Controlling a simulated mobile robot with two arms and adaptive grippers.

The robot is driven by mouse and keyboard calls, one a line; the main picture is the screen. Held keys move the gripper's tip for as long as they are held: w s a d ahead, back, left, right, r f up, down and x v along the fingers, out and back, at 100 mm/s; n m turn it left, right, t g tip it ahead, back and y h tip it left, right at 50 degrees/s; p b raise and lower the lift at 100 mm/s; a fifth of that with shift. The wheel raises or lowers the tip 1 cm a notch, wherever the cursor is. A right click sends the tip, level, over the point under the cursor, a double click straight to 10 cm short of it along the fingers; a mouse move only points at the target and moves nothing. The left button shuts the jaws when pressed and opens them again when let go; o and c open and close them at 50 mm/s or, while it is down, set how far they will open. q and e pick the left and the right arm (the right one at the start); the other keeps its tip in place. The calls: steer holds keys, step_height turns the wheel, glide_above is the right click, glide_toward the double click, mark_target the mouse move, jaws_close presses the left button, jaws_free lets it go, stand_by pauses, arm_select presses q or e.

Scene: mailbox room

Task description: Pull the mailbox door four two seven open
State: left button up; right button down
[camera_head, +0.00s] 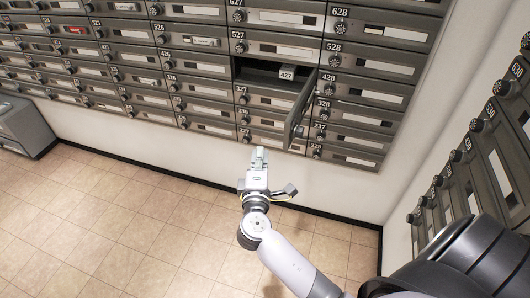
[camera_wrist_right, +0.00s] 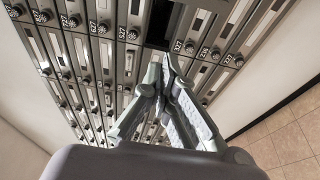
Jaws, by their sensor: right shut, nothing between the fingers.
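The mailbox door 427 (camera_head: 302,110) stands open, swung outward on its right side, so I see it nearly edge-on. Behind it is the dark open compartment (camera_head: 255,76), with a small 427 label (camera_head: 287,74) inside; what else is in it is too dark to tell. My right gripper (camera_head: 259,157) is below and left of the open door, apart from it, with its fingers shut and empty. In the right wrist view the gripper's fingers (camera_wrist_right: 163,75) meet in front of the mailbox wall, near the dark opening (camera_wrist_right: 160,20). My left gripper is not in view.
Closed mailboxes with round dials (camera_head: 125,65) surround the opening. Another bank of mailboxes (camera_head: 490,150) stands along the right wall. A grey box (camera_head: 25,125) stands at the far left. The tiled floor (camera_head: 110,225) below is clear.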

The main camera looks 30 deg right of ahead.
mark_target(292, 132)
steer(key=p+x, duration=0.3)
steer(key=x, duration=0.7)
steer(key=s+d, duration=0.1)
steer(key=s+d+p, duration=0.1)
steer(key=s, duration=0.1)
steer(key=shift+s+d+f+p, duration=0.2)
steer(key=shift+s+d+p, duration=0.05)
steer(key=shift+p, duration=0.05)
steer(key=shift+w, duration=0.1)
steer(key=s+d, duration=0.1)
steer(key=s+d+n+y, duration=0.1)
steer(key=s, duration=0.1)
steer(key=s+d+t+y+b, duration=0.1)
steer(key=shift+s+d+f+n, duration=0.3)
steer(key=shift+s+d, duration=0.1)
steer(key=s+d+n+t+y+b, duration=0.1)
steer(key=s+d+y+b, duration=0.1)
steer(key=s+d, duration=0.4)
steer(key=shift+r+b, duration=0.3)
steer(key=shift+b, duration=0.5)
steer(key=shift+w, duration=0.1)
